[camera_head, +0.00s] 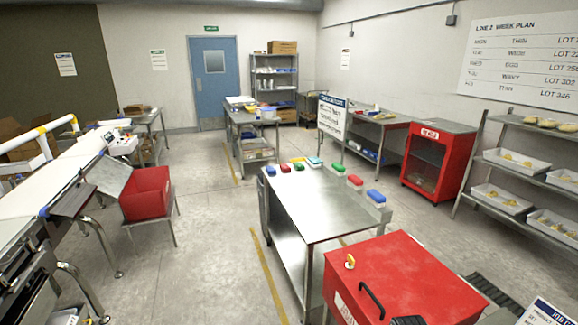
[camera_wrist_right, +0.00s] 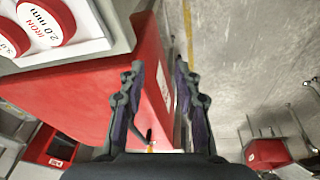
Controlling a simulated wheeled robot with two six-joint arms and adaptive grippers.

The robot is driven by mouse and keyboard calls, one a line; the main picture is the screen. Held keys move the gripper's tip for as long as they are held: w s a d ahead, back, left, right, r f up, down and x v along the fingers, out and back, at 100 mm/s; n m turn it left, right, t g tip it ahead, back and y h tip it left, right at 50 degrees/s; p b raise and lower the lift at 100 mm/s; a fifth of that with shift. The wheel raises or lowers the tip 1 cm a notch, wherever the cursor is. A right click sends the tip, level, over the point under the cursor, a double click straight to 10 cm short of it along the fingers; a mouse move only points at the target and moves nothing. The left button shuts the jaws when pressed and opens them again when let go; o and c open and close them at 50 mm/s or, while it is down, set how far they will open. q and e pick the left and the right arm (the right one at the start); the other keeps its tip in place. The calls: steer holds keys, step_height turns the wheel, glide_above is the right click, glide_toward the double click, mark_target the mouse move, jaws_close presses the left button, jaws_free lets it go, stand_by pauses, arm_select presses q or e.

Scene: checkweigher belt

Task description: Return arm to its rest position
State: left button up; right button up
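My right gripper (camera_wrist_right: 158,95) shows in the right wrist view with its two dark fingers apart and nothing between them. Behind the fingers are the side of a red cabinet (camera_wrist_right: 70,95) and the grey floor. I cannot tell how far the fingertips are from the cabinet. In the head view neither gripper can be made out. A small dark shape at the bottom edge there is too cropped to tell. My left gripper is in neither view.
A red bin (camera_head: 146,193) stands by the conveyor (camera_head: 45,190) at left. Floor between is clear.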

steer(key=s+a+r+t, duration=0.1)
steer(key=s+r, duration=0.1)
steer(key=s, duration=0.5)
steer(key=s+r, duration=0.3)
steer(key=s, duration=0.4)
steer(key=s+d+f+g+b, duration=0.1)
steer(key=s+f+b, duration=0.15)
steer(key=f, duration=1.55)
steer(key=s+d+f+b, duration=0.15)
steer(key=f+b, duration=0.25)
steer(key=f, duration=1.3)
arm_select(q)
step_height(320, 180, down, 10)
steer(key=b, duration=0.3)
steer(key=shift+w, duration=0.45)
arm_select(e)
steer(key=s+d+f+g, duration=0.1)
steer(key=s+f, duration=1.5)
steer(key=f, duration=0.2)
steer(key=shift+s+f+m, duration=0.2)
steer(key=shift+m, duration=0.2)
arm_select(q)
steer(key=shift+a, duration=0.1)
arm_select(e)
steer(key=shift+d, duration=0.15)
steer(key=shift+c, duration=0.4)
